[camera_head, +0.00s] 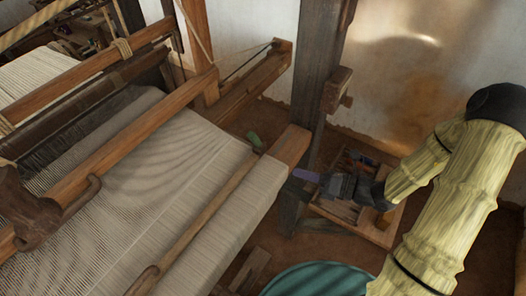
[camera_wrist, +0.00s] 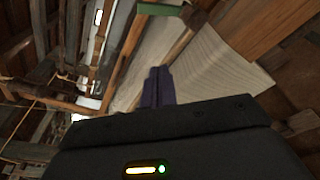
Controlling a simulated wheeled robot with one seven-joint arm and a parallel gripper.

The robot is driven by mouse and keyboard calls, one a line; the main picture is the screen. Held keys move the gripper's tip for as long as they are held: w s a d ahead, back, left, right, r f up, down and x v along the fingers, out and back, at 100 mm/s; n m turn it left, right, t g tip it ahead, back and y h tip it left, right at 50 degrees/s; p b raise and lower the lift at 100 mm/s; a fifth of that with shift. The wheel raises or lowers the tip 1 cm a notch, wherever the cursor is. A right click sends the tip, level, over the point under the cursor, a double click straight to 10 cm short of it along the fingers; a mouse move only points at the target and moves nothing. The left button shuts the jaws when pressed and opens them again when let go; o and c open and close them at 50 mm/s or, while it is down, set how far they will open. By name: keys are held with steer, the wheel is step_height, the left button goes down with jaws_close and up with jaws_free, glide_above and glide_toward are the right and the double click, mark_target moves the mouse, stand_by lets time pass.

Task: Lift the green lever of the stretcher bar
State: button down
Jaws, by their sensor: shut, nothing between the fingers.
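The green lever (camera_head: 254,140) sits at the far right end of the stretcher bar (camera_head: 207,214), a slim wooden bar lying across the woven cloth (camera_head: 130,190). In the wrist view the green lever (camera_wrist: 160,9) shows at the top edge, beyond my fingertips, with the bar (camera_wrist: 177,48) running down from it. My gripper (camera_head: 298,174) is shut and empty, its purple fingers pointing left at the right end of the loom's front beam. In the wrist view the fingers (camera_wrist: 158,75) are together, pointing toward the lever and apart from it.
The wooden beam end (camera_head: 290,146) stands between my fingers and the lever. A dark upright post (camera_head: 318,70) rises behind. A wooden crate (camera_head: 385,232) with tools lies below my gripper. A teal round object (camera_head: 320,281) is at the bottom.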

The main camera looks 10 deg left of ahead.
steer(key=p, duration=0.4)
glide_toward(255, 140)
steer(key=s+a+f, duration=0.2)
steer(key=a+f, duration=0.1)
steer(key=s+a+f, duration=0.1)
steer(key=shift+a+f, duration=0.2)
steer(key=shift+f, duration=0.1)
steer(key=shift+w+a+r+p, duration=0.25)
steer(key=shift+w+a+p, duration=0.15)
steer(key=shift+w+p, duration=0.05)
steer(key=shift+w+a+r+p, duration=0.25)
steer(key=shift+w+a+p, duration=0.15)
steer(key=shift+w, duration=0.05)
steer(key=shift+w+a+r+p, duration=0.1)
steer(key=shift+w+a+p, duration=0.2)
steer(key=shift+w+a, duration=0.25)
steer(key=shift+d, duration=0.1)
steer(key=shift+w+r, duration=0.4)
steer(key=shift+w, duration=0.15)
